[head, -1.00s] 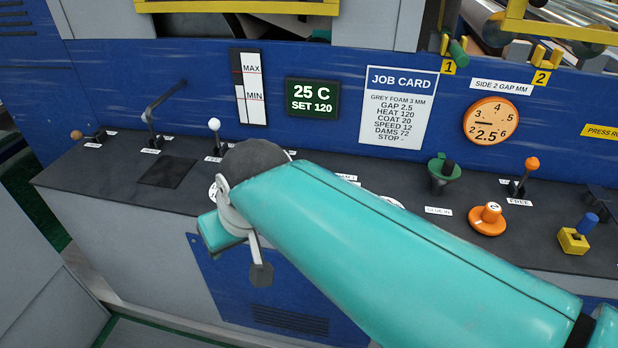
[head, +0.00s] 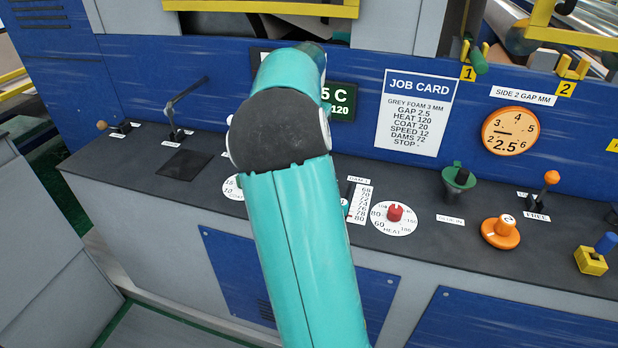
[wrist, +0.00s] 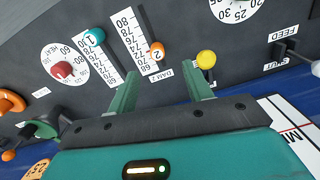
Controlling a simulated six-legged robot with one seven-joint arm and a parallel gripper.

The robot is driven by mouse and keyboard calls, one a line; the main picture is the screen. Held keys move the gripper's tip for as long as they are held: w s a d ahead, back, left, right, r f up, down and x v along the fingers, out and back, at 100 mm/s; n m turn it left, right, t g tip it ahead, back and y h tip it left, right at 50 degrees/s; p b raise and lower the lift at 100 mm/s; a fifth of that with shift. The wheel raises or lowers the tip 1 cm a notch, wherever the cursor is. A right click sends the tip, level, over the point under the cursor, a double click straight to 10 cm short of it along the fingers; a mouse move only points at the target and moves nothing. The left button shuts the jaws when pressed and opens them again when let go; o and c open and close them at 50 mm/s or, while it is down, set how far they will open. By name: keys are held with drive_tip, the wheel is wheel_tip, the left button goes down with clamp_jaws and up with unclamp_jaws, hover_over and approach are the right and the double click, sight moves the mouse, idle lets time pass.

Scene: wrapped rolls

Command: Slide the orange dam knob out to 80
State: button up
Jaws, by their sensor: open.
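The orange dam knob (wrist: 157,50), marked 2, sits beside the DAM 2 scale (wrist: 127,30) in the wrist view. In the head view my arm hides the orange knob.
A red heat knob (wrist: 63,70) lies left of the scales and a yellow knob (wrist: 206,58) right of them. The FEED lever (wrist: 290,48) is further right. In the head view, the job card (head: 416,112) reads DAMS 72.

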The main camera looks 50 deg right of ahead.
drive_tip(key=shift+m, duration=0.3)
drive_tip(key=f, duration=0.5)
drive_tip(key=d+f, duration=0.1)
drive_tip(key=f, duration=0.4)
drive_tip(key=d+f, duration=0.1)
drive_tip(key=f, duration=0.3)
drive_tip(key=shift+f, duration=0.4)
clamp_jaws()
